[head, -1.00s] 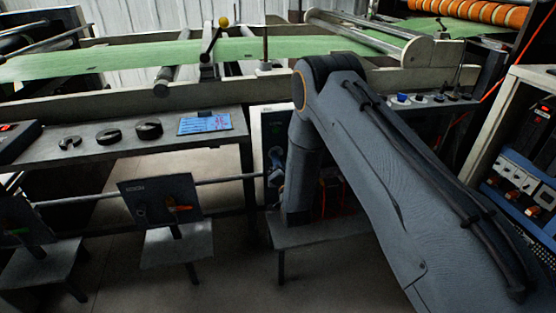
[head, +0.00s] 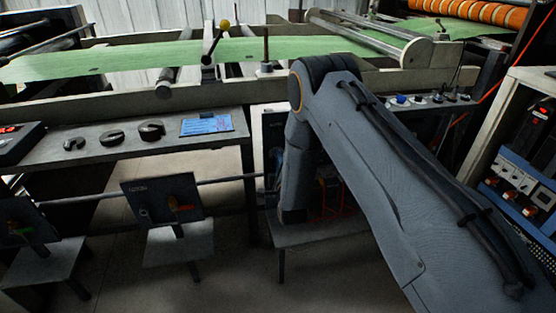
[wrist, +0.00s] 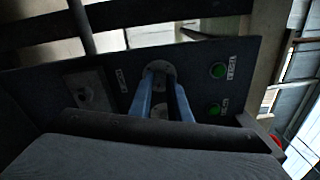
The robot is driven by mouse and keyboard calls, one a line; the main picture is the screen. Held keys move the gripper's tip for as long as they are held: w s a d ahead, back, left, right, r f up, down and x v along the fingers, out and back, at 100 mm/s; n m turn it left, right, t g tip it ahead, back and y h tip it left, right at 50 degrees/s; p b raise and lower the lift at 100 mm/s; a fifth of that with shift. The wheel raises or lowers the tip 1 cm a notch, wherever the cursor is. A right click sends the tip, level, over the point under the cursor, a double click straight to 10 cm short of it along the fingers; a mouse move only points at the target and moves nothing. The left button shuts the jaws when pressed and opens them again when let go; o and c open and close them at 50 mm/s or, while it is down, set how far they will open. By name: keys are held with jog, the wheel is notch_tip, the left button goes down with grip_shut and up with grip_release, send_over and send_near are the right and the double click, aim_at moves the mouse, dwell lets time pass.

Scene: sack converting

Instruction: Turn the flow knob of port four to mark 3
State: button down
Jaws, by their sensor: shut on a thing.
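My gripper (wrist: 163,80) shows in the wrist view as two blue fingers reaching to a dark upright panel (wrist: 200,58). The fingertips are shut on a grey round knob (wrist: 160,67), with a finger on each side of it. The fingers hide much of the knob, and I cannot read its pointer or scale marks. A white label beside it is too blurred to read, so I cannot tell the port number. In the head view, my arm hides the gripper and most of the panel (head: 272,128).
A small panel with an orange handle (head: 182,207) stands left of my arm. A grey bench (head: 75,160) holds several black parts.

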jog(key=shift+m, duration=2)
jog(key=c, duration=1.7)
grip_release()
jog(key=shift+o, duration=0.2)
jog(key=v, duration=0.8)
jog(key=shift+p, duration=0.4)
jog(key=shift+w+r, duration=0.1)
jog(key=shift+r, duration=0.05)
